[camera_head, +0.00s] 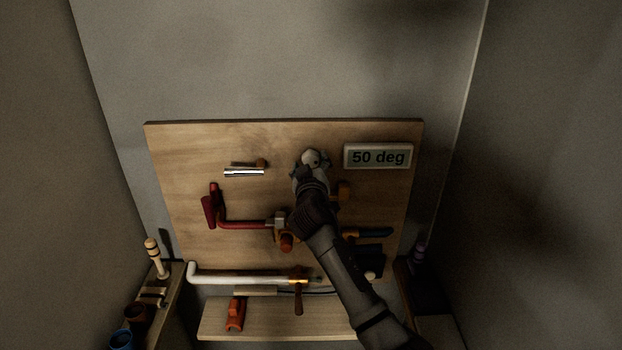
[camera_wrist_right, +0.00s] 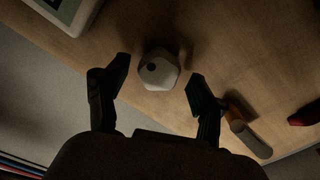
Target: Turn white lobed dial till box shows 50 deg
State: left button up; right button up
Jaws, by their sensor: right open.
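The white lobed dial (camera_head: 312,157) is on the upper middle of the wooden board, partly hidden behind my right gripper in the head view. In the right wrist view the dial (camera_wrist_right: 158,70) has a dark round spot on its face. The display box (camera_head: 377,157) to its right reads "50 deg"; its corner (camera_wrist_right: 66,8) shows at top left in the wrist view. My right gripper (camera_head: 311,168) is open. In the wrist view its two fingers (camera_wrist_right: 158,78) stand apart on either side of the dial, with a visible gap on each side. My left gripper is not in view.
The wooden board (camera_head: 185,145) also carries a red pipe (camera_head: 245,224), a white pipe (camera_head: 240,276) and a chrome bar (camera_head: 244,172). A shelf (camera_head: 270,320) below holds an orange-red object (camera_head: 236,314). Side shelves hold cups (camera_head: 121,341) and a pale peg (camera_head: 154,256).

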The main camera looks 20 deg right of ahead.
jog(key=v, duration=0.9)
jog(key=shift+s, duration=0.4)
jog(key=shift+a, duration=0.1)
